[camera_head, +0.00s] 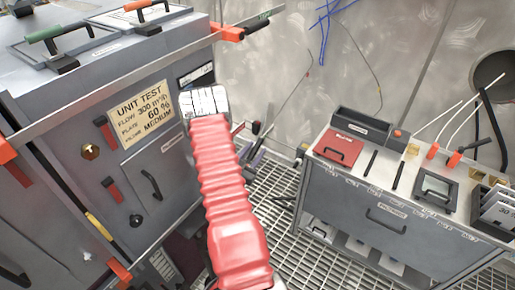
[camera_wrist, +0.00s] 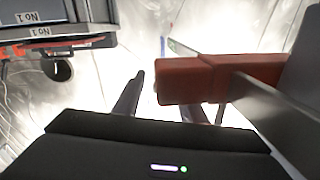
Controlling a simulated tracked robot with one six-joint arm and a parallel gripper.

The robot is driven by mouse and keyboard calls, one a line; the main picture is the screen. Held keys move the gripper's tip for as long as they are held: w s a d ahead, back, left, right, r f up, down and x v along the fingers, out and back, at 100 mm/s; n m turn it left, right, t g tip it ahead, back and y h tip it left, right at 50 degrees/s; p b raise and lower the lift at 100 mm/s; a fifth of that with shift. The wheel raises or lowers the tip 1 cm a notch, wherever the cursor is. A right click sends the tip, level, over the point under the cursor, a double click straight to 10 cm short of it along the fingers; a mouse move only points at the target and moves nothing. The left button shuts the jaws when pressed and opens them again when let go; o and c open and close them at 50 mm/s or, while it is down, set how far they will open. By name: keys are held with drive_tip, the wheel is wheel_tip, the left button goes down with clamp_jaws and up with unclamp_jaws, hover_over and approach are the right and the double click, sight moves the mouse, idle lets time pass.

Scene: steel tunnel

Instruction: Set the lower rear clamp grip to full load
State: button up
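An orange-red clamp grip (camera_wrist: 190,80) on a grey bar fills the right of the wrist view, close to my gripper. My gripper (camera_wrist: 163,92) shows as a black body with two fingers apart. The left finger stands in the open left of the grip's end; the right finger is partly hidden by the grip. I cannot tell whether they touch. In the head view my red-sleeved arm hides the gripper and most of the lower rear clamp area. The lower bar (camera_head: 182,226) runs along the grey test cabinet (camera_head: 75,125) behind my arm. Its load setting cannot be read.
An upper clamp bar with an orange grip (camera_head: 228,32) crosses the cabinet above my arm. A "UNIT TEST" label (camera_head: 141,108) is on its face. A grey workbench (camera_head: 365,205) with tools and trays stands right. Grating floor (camera_head: 280,200) lies between them.

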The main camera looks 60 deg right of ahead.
drive_tip(key=shift+d, duration=0.5)
clamp_jaws()
drive_tip(key=shift+s, duration=0.1)
